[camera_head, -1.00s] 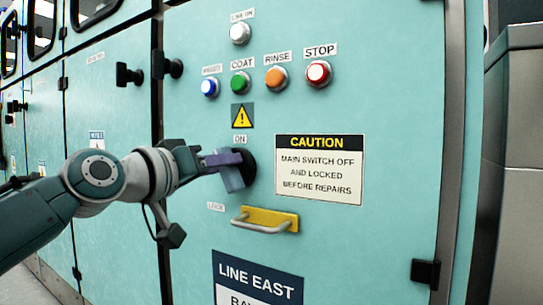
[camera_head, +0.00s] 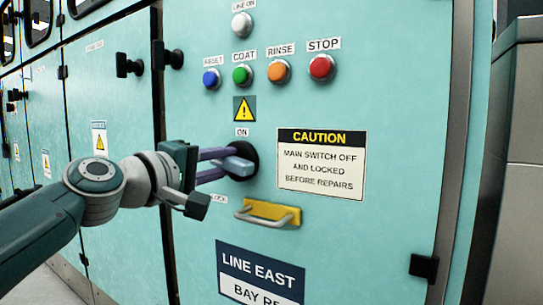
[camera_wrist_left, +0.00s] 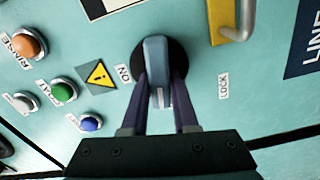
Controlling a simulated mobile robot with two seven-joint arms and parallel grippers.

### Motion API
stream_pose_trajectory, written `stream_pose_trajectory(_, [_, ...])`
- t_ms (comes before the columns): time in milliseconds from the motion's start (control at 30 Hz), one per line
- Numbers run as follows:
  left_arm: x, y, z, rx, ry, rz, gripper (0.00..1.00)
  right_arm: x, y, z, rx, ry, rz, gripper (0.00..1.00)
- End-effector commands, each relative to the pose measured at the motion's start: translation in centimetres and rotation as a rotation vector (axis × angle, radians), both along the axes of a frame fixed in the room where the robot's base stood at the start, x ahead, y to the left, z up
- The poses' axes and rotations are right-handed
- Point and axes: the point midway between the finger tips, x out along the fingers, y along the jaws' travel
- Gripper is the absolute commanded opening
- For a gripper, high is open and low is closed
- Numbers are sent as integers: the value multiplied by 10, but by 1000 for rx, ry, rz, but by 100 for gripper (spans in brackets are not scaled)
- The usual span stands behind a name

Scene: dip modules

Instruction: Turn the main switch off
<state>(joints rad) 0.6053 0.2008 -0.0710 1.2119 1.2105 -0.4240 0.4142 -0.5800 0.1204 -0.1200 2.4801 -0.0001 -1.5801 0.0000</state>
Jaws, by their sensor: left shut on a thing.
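The main switch has a blue-grey handle (camera_head: 238,164) on a round black base (camera_head: 252,150), below the ON label (camera_head: 242,132). The handle lies about level across the base, not pointing up at ON. My left gripper (camera_head: 228,163) has its two purple fingers on either side of the handle and is shut on it. In the left wrist view the handle (camera_wrist_left: 156,60) sits between the fingertips (camera_wrist_left: 158,85). The LOCK label (camera_head: 219,199) is partly covered by the gripper in the head view. My right gripper is not in view.
A yellow plate with a metal pull handle (camera_head: 268,212) is just below the switch. Above are the reset, coat, rinse and stop (camera_head: 321,67) buttons and a white LINE ON lamp (camera_head: 242,25). A caution sign (camera_head: 321,165) is to the right.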

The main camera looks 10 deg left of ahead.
Motion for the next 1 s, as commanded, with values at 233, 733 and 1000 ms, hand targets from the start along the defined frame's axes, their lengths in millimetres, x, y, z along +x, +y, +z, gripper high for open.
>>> stream_pose_trajectory(233, [0, 0, -1, -131, 49, -2, 0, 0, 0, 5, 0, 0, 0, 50])
stream_pose_trajectory(733, [0, 0, -3, -206, 76, -1, 0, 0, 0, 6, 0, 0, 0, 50])
stream_pose_trajectory(1000, [0, 0, -3, -207, 75, -1, 31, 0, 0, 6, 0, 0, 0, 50])
